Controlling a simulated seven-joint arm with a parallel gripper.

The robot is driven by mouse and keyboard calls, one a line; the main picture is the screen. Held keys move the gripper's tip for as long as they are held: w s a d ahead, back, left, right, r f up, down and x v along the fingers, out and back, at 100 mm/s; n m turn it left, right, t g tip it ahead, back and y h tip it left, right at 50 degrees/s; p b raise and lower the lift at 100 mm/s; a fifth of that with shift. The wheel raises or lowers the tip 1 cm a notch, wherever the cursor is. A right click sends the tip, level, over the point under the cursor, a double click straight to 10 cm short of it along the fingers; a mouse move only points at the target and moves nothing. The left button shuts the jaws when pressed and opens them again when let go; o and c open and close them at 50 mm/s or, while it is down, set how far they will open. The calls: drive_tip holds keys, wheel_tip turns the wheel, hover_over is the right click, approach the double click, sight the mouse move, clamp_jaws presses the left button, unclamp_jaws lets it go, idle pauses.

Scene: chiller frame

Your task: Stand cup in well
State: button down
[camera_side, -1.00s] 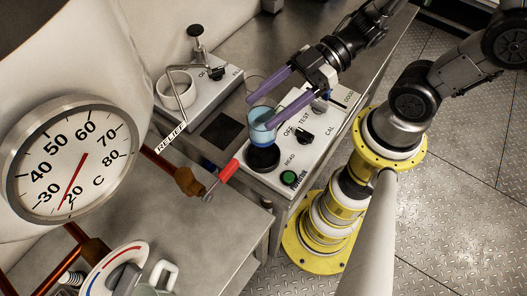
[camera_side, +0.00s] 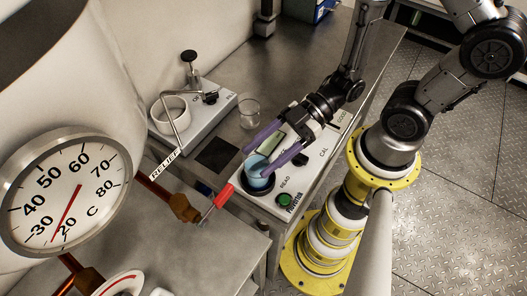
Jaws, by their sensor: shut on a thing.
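A clear cup with blue liquid (camera_side: 256,167) is between the two purple fingers of my gripper (camera_side: 258,161). The fingers are shut on it from either side. The cup is at the dark round well (camera_side: 259,188) at the left end of the white instrument panel (camera_side: 318,172). It looks upright, with its lower part at the well's mouth. The fingers and the cup hide part of the well, so I cannot tell whether the cup rests on its floor.
An empty clear glass (camera_side: 250,114) stands on the steel bench behind. A white unit with a cup-shaped holder (camera_side: 172,115) and bent tube is at left. A red-handled valve (camera_side: 223,195) is close to the panel's left end. A large dial gauge (camera_side: 55,190) fills the left.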

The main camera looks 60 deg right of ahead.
drive_tip(key=shift+f, duration=0.1)
drive_tip(key=shift+c, duration=0.2)
unclamp_jaws()
